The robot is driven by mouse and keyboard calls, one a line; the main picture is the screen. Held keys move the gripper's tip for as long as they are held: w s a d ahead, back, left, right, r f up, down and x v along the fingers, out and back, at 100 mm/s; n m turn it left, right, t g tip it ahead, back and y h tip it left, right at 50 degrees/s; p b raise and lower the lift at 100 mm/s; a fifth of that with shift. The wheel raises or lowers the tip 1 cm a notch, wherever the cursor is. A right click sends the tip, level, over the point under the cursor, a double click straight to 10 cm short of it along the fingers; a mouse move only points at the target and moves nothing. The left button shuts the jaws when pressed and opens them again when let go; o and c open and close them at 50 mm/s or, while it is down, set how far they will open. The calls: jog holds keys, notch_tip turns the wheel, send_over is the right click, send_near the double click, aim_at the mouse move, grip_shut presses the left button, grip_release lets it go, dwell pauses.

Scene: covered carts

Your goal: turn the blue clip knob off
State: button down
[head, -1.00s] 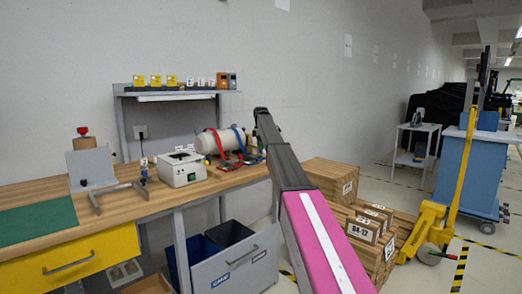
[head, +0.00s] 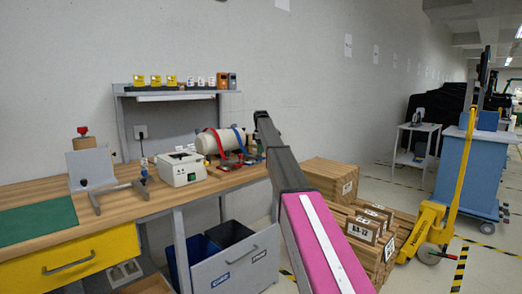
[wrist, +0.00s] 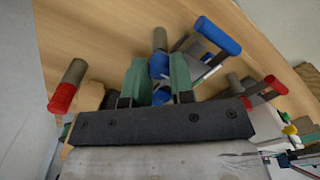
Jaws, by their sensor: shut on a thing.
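In the wrist view, the blue clip knob (wrist: 159,66) sits between the two green fingers of my gripper (wrist: 157,80). The fingers are shut on it, one on each side. A grey cylindrical part extends from the knob toward the top of the picture. The fingers partly hide the knob. In the head view my arm reaches to the right end of the bench. My gripper cannot be made out there, and neither can the knob.
In the wrist view, a blue-handled clamp (wrist: 218,36) lies just right of the fingers. A red-handled tool (wrist: 262,88) is further right, and a red-ended grey cylinder (wrist: 67,86) is at left. In the head view, a white box (head: 181,169) and strapped cylinder (head: 211,143) stand on the bench.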

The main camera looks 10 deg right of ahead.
jog(key=m, duration=1.2)
jog(key=shift+m, duration=2.2)
jog(key=c, duration=1)
grip_release()
jog(key=shift+r, duration=0.15)
